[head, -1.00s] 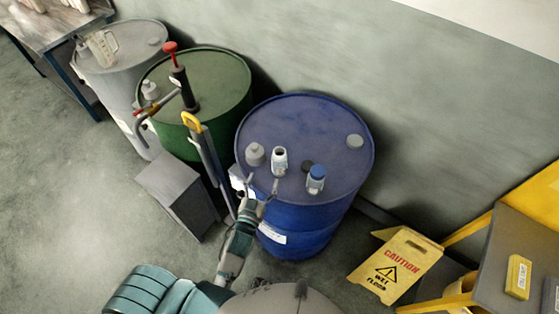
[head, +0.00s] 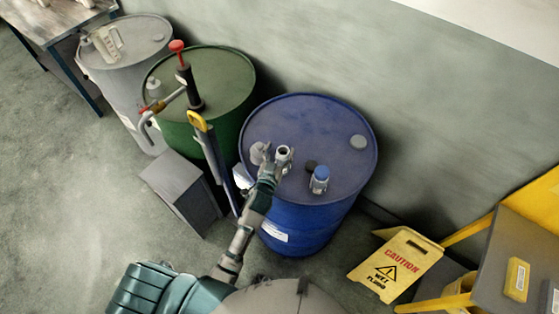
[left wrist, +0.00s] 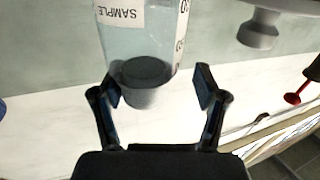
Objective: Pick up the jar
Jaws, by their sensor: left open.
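My right gripper is not in view.
A grey plug (head: 258,153) stands close left of the open jar; a similar one shows in the left wrist view (left wrist: 258,30). A green drum (head: 225,75) with a red-handled pump (head: 184,75) is to the left. A yellow caution sign (head: 395,264) stands at lower right.

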